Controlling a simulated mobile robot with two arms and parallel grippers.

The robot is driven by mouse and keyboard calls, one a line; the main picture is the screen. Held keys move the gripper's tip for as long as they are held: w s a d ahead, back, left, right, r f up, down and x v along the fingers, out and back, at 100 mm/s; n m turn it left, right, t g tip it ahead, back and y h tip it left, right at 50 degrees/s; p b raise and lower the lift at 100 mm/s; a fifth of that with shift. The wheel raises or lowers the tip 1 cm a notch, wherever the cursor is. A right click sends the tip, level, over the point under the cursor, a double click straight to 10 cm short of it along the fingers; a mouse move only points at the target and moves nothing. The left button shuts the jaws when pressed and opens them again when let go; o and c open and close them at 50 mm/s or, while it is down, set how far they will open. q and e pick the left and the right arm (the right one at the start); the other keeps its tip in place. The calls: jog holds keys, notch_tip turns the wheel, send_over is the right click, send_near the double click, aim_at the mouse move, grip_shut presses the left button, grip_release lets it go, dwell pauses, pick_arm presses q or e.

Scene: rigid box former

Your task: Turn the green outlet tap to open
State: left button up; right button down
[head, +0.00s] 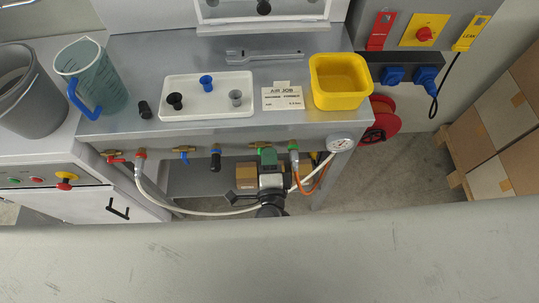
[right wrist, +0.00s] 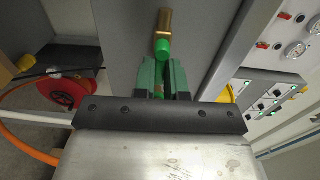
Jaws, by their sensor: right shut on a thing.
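The green outlet tap is a brass fitting with a green part (right wrist: 162,47), seen at the top middle of the right wrist view. In the head view its green part (head: 258,150) shows small under the bench's front edge, mostly hidden by my gripper. My right gripper (head: 268,154) has green fingers and is at the tap. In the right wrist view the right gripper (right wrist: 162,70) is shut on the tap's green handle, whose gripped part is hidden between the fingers. I cannot tell how far the handle is turned. My left gripper is not in view.
Red (head: 117,159) and blue (head: 181,152) taps sit further left along the bench edge. A green hose fitting (head: 294,150) and a gauge (head: 341,143) are close on the right. A white hose (head: 205,212) hangs below. A yellow bin (head: 341,98) stands on the bench.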

jog(key=c, duration=1.2)
grip_release()
jog(key=s+b, duration=0.1)
jog(key=s, duration=1)
jog(key=shift+w, duration=0.1)
